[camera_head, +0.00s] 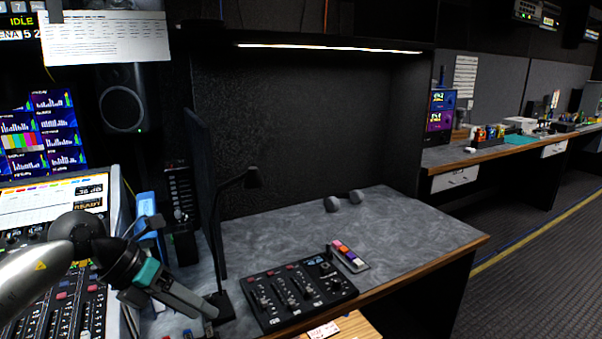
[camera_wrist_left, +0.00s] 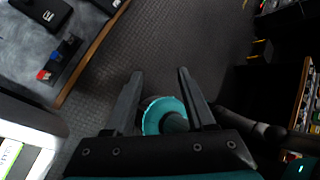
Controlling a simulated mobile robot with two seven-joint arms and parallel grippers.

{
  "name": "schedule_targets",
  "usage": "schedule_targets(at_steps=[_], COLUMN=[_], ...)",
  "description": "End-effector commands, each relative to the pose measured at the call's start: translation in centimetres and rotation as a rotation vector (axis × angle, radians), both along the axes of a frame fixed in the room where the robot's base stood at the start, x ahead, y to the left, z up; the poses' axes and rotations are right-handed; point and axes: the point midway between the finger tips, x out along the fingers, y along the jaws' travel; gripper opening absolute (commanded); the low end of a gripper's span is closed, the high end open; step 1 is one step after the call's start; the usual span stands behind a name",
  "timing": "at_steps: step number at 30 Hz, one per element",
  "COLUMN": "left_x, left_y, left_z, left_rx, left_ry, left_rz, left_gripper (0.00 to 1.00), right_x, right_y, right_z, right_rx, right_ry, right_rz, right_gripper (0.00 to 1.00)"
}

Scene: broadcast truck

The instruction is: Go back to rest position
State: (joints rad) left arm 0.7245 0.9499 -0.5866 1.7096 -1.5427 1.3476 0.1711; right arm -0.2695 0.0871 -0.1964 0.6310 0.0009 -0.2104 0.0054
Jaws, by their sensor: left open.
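My left gripper (camera_head: 205,312) hangs at the lower left of the head view, over the edge of the mixing console beside the grey desk. Its arm comes in from the left. In the left wrist view both fingers of my left gripper (camera_wrist_left: 158,78) stand apart, with nothing held between them. Dark floor shows past the fingertips. A round teal part shows behind the fingers; I cannot tell what it belongs to. My right gripper does not show.
A black control box (camera_head: 296,292) and a small panel with coloured buttons (camera_head: 348,256) lie on the grey desk (camera_head: 420,232). A black desk lamp (camera_head: 252,178) stands by the gripper. The mixing console (camera_head: 62,300) is at left. Open floor (camera_head: 545,275) lies at right.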

Motion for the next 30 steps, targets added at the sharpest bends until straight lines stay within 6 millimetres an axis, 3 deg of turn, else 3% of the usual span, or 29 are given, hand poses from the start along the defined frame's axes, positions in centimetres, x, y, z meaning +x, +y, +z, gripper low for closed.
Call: schedule_targets(at_steps=[1,3,6,8,11,14,17,20,24,26,30], left_x=[0.5,1.7,3.9,5.1,6.2,5.3,2.5,-1.6,-9.2,-12.8,-22.1], left_y=[-2.2,-4.4,-5.7,-5.4,-3.4,-0.5,1.8,3.4,4.7,4.8,4.4], left_z=[-1.5,-2.7,-5.1,-7.3,-13.1,-20.2,-26.9,-33.2,-40.8,-43.6,-48.8], left_rx=[-0.159,-0.383,-0.681,-0.838,-1.047,-1.167,-1.21,-1.205,-1.141,-1.095,-0.952], left_ry=[0.051,0.108,0.198,0.257,0.364,0.458,0.54,0.611,0.706,0.744,0.828], left_rz=[0.047,0.146,0.358,0.521,0.85,1.189,1.48,1.746,2.091,2.227,2.528], left_gripper=[0.55,0.55,0.55,0.55,0.55,0.55,0.55,0.55,0.55,0.55,0.55], right_x=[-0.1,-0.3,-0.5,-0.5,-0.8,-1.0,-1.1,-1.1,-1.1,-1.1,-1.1], right_y=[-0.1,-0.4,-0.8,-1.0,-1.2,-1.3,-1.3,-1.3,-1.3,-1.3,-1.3], right_z=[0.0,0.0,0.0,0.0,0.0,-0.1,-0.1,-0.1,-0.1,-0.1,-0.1], right_rx=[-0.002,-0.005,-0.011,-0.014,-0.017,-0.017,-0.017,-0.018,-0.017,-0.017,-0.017], right_ry=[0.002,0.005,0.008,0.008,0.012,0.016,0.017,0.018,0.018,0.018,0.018], right_rz=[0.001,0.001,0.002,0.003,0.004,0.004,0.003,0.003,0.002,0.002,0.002], right_gripper=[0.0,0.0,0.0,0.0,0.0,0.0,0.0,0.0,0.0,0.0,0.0])
